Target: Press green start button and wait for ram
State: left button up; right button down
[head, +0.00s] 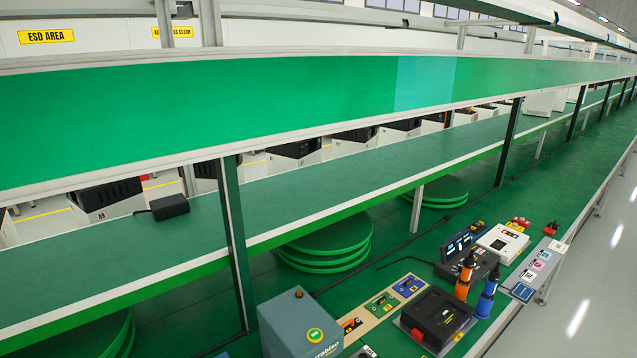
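A grey-blue box (290,318) stands at the bottom of the head view, partly cut off by the lower edge. I cannot make out a ram. Neither of my grippers is in view.
Right of the box are a tan strip with coloured fixtures (382,302), a black device (437,315), orange (465,277) and blue (486,295) bottle-like tools, and a white box (503,243). Green shelves (330,185) run above. Stacked green discs (325,243) lie behind.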

aim_at(313, 334)
jog(key=i+z, duration=0.5)
jog(key=i+j+z, duration=0.2)
jog(key=z, duration=0.3)
jog(key=i+j, duration=0.05)
jog(key=i, duration=0.05)
